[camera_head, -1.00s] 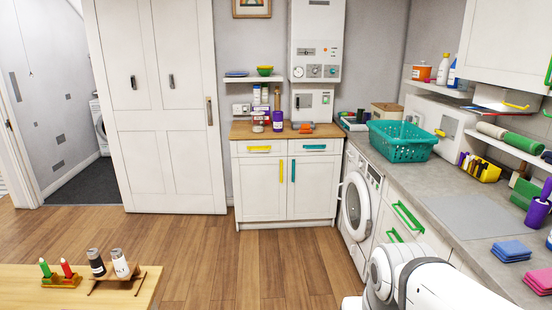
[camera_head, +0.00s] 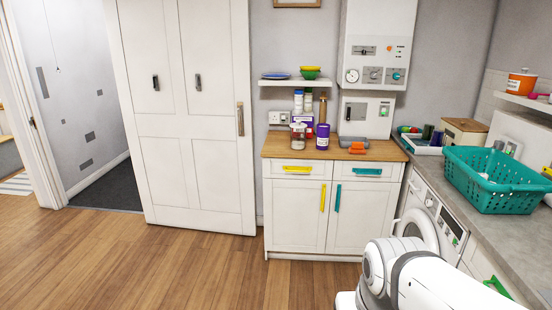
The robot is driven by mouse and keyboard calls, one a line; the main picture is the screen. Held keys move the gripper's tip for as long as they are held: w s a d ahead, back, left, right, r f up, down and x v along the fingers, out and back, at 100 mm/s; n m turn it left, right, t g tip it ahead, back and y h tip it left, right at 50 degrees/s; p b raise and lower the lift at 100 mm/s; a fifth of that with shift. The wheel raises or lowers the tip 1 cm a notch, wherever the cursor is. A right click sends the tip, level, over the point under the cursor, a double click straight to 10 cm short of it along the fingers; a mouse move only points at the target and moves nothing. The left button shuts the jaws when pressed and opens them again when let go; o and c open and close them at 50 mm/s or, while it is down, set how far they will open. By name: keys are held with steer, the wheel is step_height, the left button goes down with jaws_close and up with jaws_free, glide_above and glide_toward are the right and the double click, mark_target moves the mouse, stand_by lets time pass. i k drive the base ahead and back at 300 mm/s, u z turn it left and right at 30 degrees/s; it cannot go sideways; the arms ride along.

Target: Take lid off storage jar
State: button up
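A small clear jar with a dark reddish lid (camera_head: 298,136) stands upright on the wooden top of the white cabinet, near its back left. It looks like the storage jar, and its lid appears to be on. A purple bottle with a white cap (camera_head: 322,137) stands just right of it. My white arm shows at the lower right, well in front of the cabinet and away from the jar. My gripper is outside the picture.
The wooden cabinet top (camera_head: 390,152) also holds an orange and grey item (camera_head: 357,148) and several containers behind the jar. A small shelf (camera_head: 292,82) is above. A teal basket (camera_head: 500,200) sits on the right counter. The floor (camera_head: 190,270) at left and centre is clear.

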mark_target(298, 125)
steer(key=u, duration=0.1)
steer(key=i, duration=3.85)
steer(key=z, duration=0.3)
